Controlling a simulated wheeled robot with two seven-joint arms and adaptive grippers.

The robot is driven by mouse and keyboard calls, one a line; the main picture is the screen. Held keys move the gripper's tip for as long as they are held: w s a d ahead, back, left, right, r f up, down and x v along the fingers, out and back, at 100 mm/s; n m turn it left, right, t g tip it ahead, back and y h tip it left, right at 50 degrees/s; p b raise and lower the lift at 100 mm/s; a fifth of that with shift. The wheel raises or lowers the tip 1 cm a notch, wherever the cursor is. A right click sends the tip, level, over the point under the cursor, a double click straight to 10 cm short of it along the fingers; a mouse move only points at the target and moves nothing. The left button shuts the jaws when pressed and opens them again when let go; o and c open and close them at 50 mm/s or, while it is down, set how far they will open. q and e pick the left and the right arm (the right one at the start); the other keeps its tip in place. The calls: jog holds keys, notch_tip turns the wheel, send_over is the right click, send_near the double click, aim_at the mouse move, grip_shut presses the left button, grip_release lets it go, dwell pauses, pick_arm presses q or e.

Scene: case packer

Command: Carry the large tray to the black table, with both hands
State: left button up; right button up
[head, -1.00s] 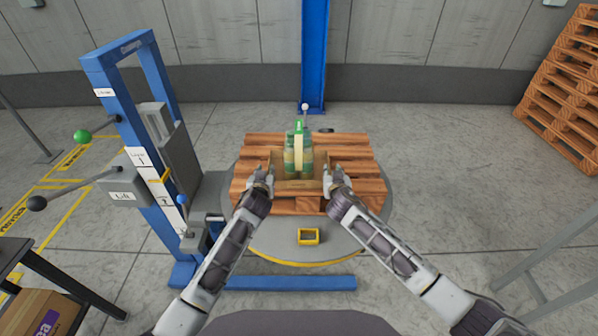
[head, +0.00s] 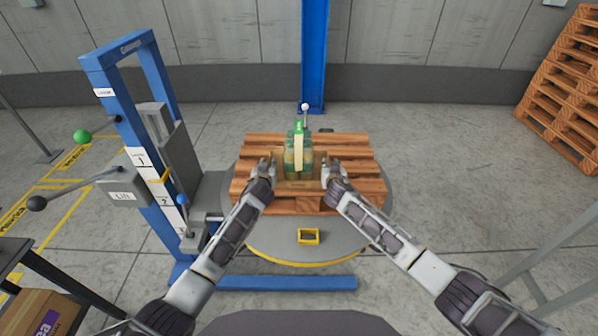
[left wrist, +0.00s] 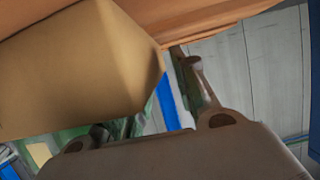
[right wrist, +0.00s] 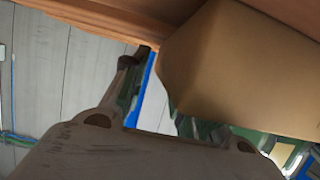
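Each wrist view shows a tan tray corner close up, in the left (left wrist: 85,75) and in the right (right wrist: 235,70). The fingers look spread in both, partly hidden behind the tray; contact is unclear. A black table (head: 14,250) shows only partly at the lower left edge.
The pallet (head: 345,150) lies on a round grey turntable (head: 275,240) with a yellow rim. A blue lift frame (head: 160,170) with levers stands close on the left. A cardboard box (head: 38,312) is low at the left. A grey metal frame (head: 535,280) is at the right.

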pick_arm(q)
jog(key=shift+w+f, duration=0.1)
jog(key=shift+w, duration=0.15)
pick_arm(e)
jog(key=shift+w, duration=0.25)
pick_arm(q)
jog(key=shift+c, duration=0.3)
pick_arm(e)
jog(key=shift+c, duration=0.3)
pick_arm(q)
grip_shut()
pick_arm(e)
grip_shut()
